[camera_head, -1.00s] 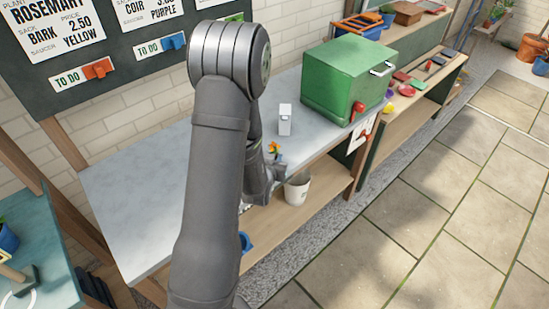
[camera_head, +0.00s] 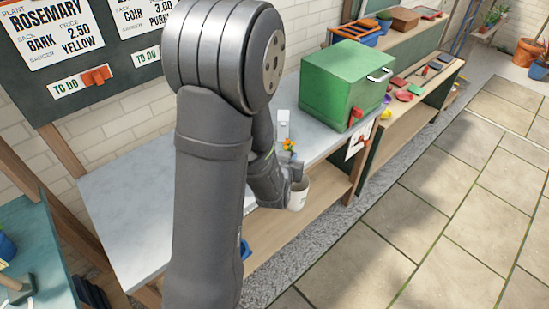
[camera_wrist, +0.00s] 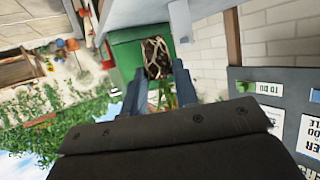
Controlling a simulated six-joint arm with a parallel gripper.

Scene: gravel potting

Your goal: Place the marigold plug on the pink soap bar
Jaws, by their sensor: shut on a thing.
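The marigold plug shows as a small orange flower with green leaves (camera_head: 289,145) near the front edge of the pale bench. In the wrist view its brown root ball with pale roots (camera_wrist: 157,55) sits between the two fingers. My gripper (camera_wrist: 158,75) is shut on the plug; in the head view my arm partly hides it. A pink rounded piece (camera_head: 403,95), seemingly the soap bar, lies on the wooden bench beyond the green box, well to the right of my gripper. It is small and its exact shape is hard to tell.
A green box (camera_head: 344,82) with a grey handle stands between my gripper and the small coloured items. A white pot (camera_head: 299,194) sits below the pale bench (camera_head: 125,205), whose left part is clear.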

